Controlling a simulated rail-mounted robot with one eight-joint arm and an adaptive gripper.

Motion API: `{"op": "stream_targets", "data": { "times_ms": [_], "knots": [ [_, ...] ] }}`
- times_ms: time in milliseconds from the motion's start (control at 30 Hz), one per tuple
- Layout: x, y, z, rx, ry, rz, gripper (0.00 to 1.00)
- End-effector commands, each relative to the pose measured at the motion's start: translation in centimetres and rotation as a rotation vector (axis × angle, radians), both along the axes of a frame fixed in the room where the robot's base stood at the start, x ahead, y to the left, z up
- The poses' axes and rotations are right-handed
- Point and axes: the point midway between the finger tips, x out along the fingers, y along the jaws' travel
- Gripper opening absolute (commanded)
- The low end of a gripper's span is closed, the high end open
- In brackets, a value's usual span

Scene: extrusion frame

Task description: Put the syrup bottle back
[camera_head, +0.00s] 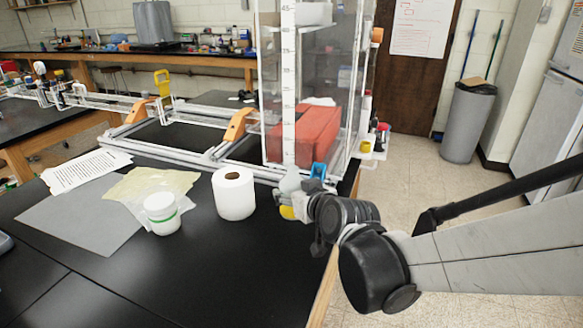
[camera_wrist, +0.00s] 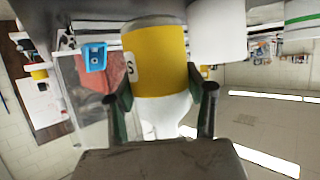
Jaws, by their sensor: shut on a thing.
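The syrup bottle (camera_head: 288,212) has a yellow label and a pale top. In the head view it is by the right edge of the black table, partly covered by my gripper (camera_head: 302,203). In the wrist view the bottle (camera_wrist: 160,62) fills the middle, its yellow label facing the camera and its white end (camera_wrist: 165,115) towards me. My gripper (camera_wrist: 160,95) is shut on it, one finger on each side. The bottle looks roughly upright in the head view. I cannot tell whether its base touches the table.
A white paper roll (camera_head: 234,193) stands left of the bottle, with a white tub (camera_head: 162,213) beyond it. A clear tank (camera_head: 300,60) with a red block (camera_head: 303,136) and a blue clip-like piece (camera_head: 318,170) are close behind. The front of the table (camera_head: 200,275) is clear.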

Motion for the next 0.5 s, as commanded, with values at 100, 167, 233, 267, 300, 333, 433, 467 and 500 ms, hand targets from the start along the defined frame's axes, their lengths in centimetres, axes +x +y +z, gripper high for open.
{"op": "stream_targets", "data": {
  "times_ms": [100, 167, 233, 267, 300, 333, 433, 467, 500],
  "knots": [
    [0.5, -0.9, -0.6, 0.001, 0.000, -0.001, 0.16],
    [0.6, -1.0, -0.8, 0.001, 0.000, 0.000, 0.16],
    [0.7, -1.0, -1.2, 0.000, 0.000, 0.001, 0.16],
    [0.7, -1.0, -1.6, 0.000, 0.000, 0.001, 0.16],
    [0.6, -1.0, -2.1, -0.001, 0.000, 0.001, 0.16],
    [0.6, -1.0, -2.6, -0.001, 0.000, 0.001, 0.16],
    [0.7, -1.0, -3.9, 0.000, 0.000, 0.001, 0.16],
    [0.7, -1.0, -4.1, 0.000, 0.000, 0.001, 0.16],
    [0.7, -1.0, -4.4, 0.001, -0.001, 0.001, 0.16]
  ]
}}
